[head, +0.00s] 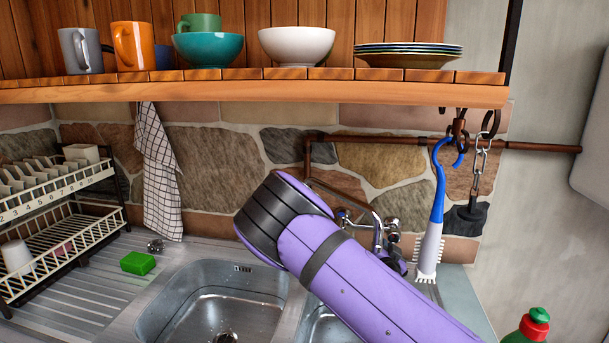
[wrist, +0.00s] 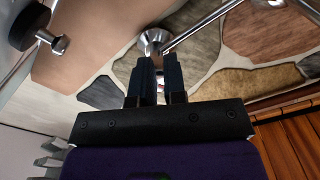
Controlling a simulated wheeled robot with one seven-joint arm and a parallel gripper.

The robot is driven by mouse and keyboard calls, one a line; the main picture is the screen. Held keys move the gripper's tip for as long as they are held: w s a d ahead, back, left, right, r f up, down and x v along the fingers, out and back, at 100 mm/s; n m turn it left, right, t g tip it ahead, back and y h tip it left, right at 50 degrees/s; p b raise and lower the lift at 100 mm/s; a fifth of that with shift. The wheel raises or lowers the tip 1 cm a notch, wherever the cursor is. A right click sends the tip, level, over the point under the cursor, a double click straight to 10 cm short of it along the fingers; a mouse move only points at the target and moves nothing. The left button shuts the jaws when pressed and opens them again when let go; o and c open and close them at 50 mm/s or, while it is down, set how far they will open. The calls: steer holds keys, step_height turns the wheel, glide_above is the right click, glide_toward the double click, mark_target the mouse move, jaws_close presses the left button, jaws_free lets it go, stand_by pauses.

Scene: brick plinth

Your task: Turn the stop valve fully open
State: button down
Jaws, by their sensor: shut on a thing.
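The stop valve (wrist: 154,41) shows in the wrist view as a round chrome fitting against the stone wall, with a thin chrome pipe running from it to the upper right. My gripper (wrist: 160,75) is at this fitting, its two dark fingers close together on a small part of it. The fingers hide most of that part, so I cannot tell how far it is turned. In the head view my purple arm covers the gripper. Chrome tap fittings (head: 392,226) show just beyond the arm, above the sink.
A wooden shelf (head: 250,92) with bowls, mugs and plates runs above. A blue-and-white brush (head: 432,235) and a chain hang to the right of the taps. A dark knob on a chrome stem (wrist: 28,26) is at the wrist view's upper left. The sink basin (head: 215,300) lies below.

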steer(key=shift+w+a+r, duration=0.25)
steer(key=shift+w+a, duration=0.05)
steer(key=shift+w, duration=0.1)
steer(key=shift+f+v, duration=0.2)
steer(key=shift+v, duration=1.25)
steer(key=shift+f+v, duration=0.2)
steer(key=shift+v, duration=1.25)
